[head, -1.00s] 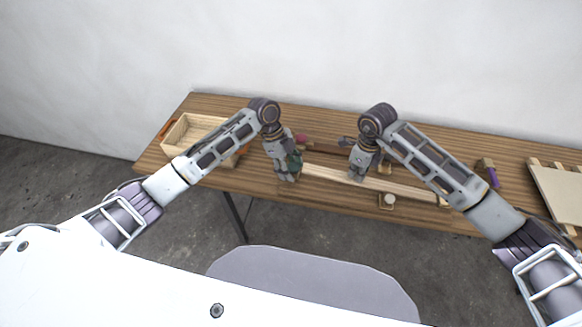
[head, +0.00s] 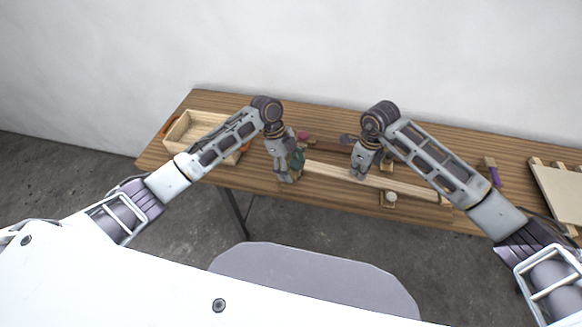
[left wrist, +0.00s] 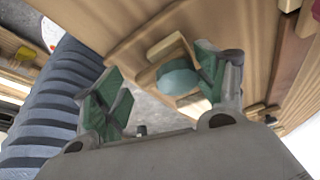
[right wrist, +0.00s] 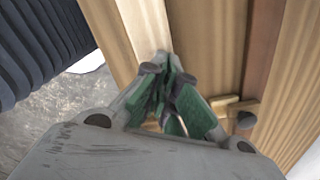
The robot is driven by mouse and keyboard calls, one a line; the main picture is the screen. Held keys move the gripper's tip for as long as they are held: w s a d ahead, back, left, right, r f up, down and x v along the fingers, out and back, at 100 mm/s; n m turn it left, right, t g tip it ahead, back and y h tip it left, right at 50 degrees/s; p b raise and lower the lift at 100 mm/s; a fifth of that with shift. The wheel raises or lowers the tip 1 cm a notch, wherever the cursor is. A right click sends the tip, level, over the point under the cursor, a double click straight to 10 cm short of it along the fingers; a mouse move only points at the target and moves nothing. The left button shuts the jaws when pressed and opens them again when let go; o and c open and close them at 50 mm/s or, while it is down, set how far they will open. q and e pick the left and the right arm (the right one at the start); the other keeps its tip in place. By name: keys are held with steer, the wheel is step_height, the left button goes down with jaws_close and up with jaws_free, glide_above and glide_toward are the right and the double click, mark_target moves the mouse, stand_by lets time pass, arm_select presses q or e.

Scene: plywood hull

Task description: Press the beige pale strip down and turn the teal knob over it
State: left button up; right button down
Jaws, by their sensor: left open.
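The teal knob (left wrist: 179,78) is a round disc by small wooden blocks in the left wrist view. My left gripper (left wrist: 160,92) is open around it, the knob much closer to the right-hand finger. In the head view my left gripper (head: 286,178) is at the left end of the beige pale strip (head: 325,173) and partly hides that end. The strip runs to the right along the table's front. My right gripper (head: 359,176) points down at the strip's middle. Its fingers (right wrist: 167,78) are together in the right wrist view; contact with the strip (right wrist: 120,30) is unclear.
An open wooden box (head: 175,133) is at the left of the table (head: 300,115). A purple-handled item (head: 492,174) and a pale board (head: 558,190) are at the right. The table's back is mostly clear.

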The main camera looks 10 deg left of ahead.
mark_target(294, 166)
arm_select(q)
steer(key=shift+w+d+r, duration=0.1)
steer(key=shift+d+r, duration=0.15)
steer(key=shift+r, duration=0.55)
steer(key=shift+d+r, duration=0.25)
steer(key=shift+r, duration=0.55)
arm_select(e)
steer(key=shift+s+d+f, duration=0.1)
steer(key=shift+s+f, duration=0.25)
steer(key=shift+f, duration=0.05)
arm_select(q)
steer(key=shift+a+r, duration=0.1)
steer(key=shift+r, duration=0.05)
steer(key=shift+w+r, duration=0.15)
arm_select(e)
steer(key=shift+w, duration=0.3)
arm_select(q)
steer(key=shift+a+r, duration=0.1)
steer(key=shift+r, duration=0.45)
arm_select(e)
steer(key=shift+r, duration=0.2)
arm_select(q)
steer(key=shift+a+r, duration=0.1)
steer(key=shift+r, duration=1)
steer(key=shift+r+p, duration=1.55)
arm_select(e)
steer(key=shift+r, duration=3.6)
